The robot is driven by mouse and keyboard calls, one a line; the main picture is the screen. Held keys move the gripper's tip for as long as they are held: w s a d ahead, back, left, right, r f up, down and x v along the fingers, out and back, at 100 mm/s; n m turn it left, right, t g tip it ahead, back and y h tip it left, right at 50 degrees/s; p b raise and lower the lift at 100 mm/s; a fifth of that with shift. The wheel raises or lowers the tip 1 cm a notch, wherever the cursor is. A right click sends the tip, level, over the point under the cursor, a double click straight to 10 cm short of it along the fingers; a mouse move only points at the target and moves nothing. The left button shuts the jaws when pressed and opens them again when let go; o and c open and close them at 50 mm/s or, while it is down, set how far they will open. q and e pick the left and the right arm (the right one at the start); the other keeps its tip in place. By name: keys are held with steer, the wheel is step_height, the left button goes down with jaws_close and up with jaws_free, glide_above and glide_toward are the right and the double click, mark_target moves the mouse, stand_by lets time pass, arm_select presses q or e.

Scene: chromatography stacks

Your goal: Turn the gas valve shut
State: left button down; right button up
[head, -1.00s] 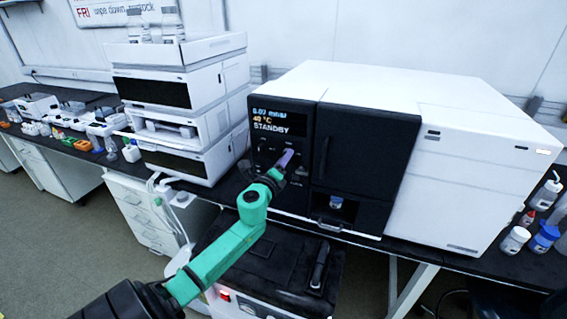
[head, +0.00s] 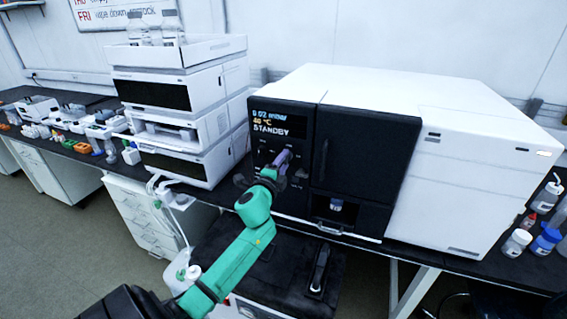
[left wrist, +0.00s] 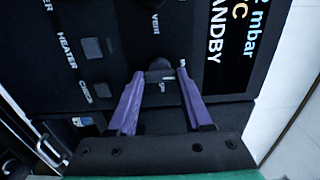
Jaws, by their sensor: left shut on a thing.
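The black control panel (head: 262,148) is on the front of the white instrument, with a lit display (head: 270,122) reading STANDBY. My left gripper (head: 285,156) reaches the panel below the display. In the left wrist view, its two purple fingers (left wrist: 160,75) are closed on a small dark knob (left wrist: 160,68), which I take to be the gas valve. The knob's label is mostly hidden by the gripper. A VENT label (left wrist: 155,25) and HEATER label (left wrist: 67,52) are nearby on the panel. My right gripper is not in view.
A stack of white modules (head: 180,110) stands left of the instrument. A dark compartment door (head: 365,150) is right of the panel. Bottles (head: 545,235) stand at the bench's right end. A black-topped unit (head: 310,265) sits below the bench edge.

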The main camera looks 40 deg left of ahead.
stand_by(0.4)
arm_select(q)
steer(key=shift+c, duration=1.6)
jaws_free()
steer(key=b+v, duration=0.2)
steer(key=v, duration=1.2)
steer(key=shift+s, duration=0.3)
steer(key=shift+d, duration=0.15)
